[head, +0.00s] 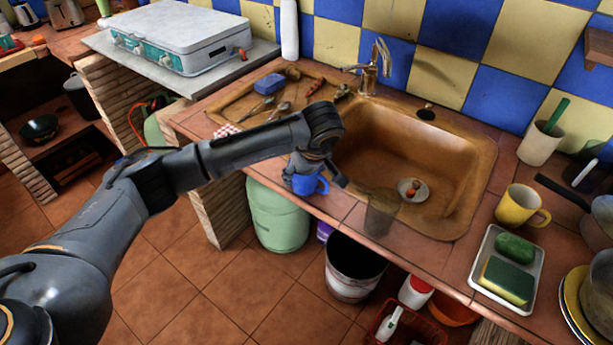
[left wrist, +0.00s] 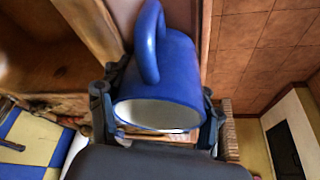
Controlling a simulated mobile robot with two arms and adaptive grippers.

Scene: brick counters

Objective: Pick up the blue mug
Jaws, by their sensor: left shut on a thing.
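The blue mug (head: 306,186) is at the front edge of the tiled counter, left of the sink, in the head view. My left gripper (head: 313,172) reaches down over it from above and partly hides it. In the left wrist view the mug (left wrist: 160,85) sits between the two fingers of my left gripper (left wrist: 158,115), with one finger against each side. Its handle points away from the palm and its pale inside faces the camera. The gripper is shut on the mug. I cannot tell whether the mug touches the counter. My right gripper is not in view.
A clear glass (head: 382,213) stands just right of the mug by the sink (head: 450,190). A yellow mug (head: 520,206) and a sponge tray (head: 480,262) are farther right. A bucket (head: 352,268) and a green gas bottle (head: 277,218) stand below the counter.

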